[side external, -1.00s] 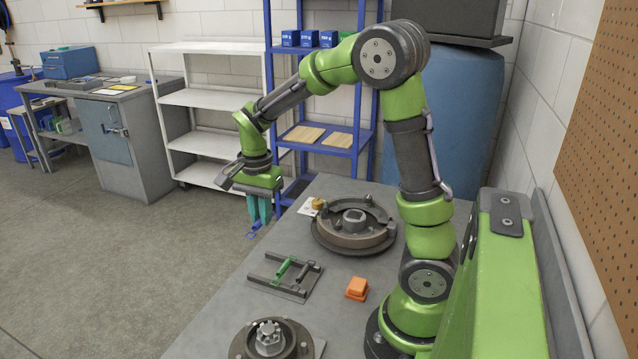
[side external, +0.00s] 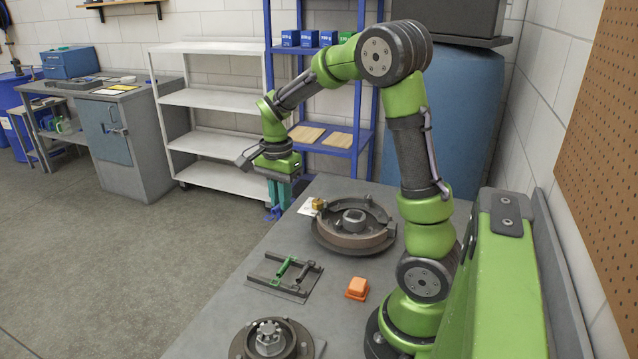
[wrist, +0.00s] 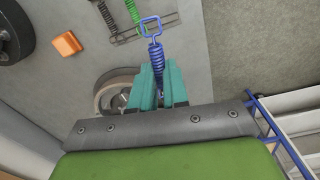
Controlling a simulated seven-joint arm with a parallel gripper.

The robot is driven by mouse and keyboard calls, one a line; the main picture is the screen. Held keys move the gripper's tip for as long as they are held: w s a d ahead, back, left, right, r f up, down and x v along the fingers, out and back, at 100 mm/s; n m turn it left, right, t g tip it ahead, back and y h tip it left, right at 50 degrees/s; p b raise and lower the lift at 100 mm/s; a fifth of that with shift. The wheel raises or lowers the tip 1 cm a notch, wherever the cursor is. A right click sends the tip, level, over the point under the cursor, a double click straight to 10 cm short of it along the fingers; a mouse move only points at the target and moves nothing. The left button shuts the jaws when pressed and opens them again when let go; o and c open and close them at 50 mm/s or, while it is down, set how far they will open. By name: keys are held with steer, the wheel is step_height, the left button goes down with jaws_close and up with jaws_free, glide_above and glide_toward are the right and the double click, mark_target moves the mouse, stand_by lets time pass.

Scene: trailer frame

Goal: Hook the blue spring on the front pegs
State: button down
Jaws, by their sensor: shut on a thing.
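My gripper (side external: 280,195) is shut on the blue spring (side external: 273,213) and holds it in the air at the table's far left edge, left of the drum brake assembly (side external: 353,248). In the wrist view the blue spring (wrist: 157,60) runs between the teal fingers (wrist: 158,88), its square end loop pointing up the picture. The brake assembly (wrist: 104,92) shows partly behind the fingers there. It is a round plate with curved shoes and a central hub. I cannot make out which of its parts are the front pegs.
A rack (side external: 258,275) with a green spring (side external: 282,270) and a dark spring (side external: 303,272) lies in front of the brake. An orange block (side external: 357,288) sits to its right. A hub with a large nut (side external: 269,338) stands nearest.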

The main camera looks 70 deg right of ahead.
steer(key=s+d+f, duration=0.1)
steer(key=s+d, duration=0.3)
steer(key=d, duration=0.3)
steer(key=s+d+f, duration=0.2)
steer(key=s+d, duration=0.2)
steer(key=d, duration=0.4)
steer(key=shift+n, duration=0.8)
steer(key=shift+w+d+f, duration=0.15)
steer(key=shift+f, duration=1.1)
steer(key=shift+w+d+f, duration=0.1)
steer(key=shift+w+f, duration=0.05)
steer(key=shift+f, duration=1.05)
steer(key=shift+f, duration=0.9)
steer(key=c, duration=1.1)
jaws_free()
steer(key=shift+c, duration=1.4)
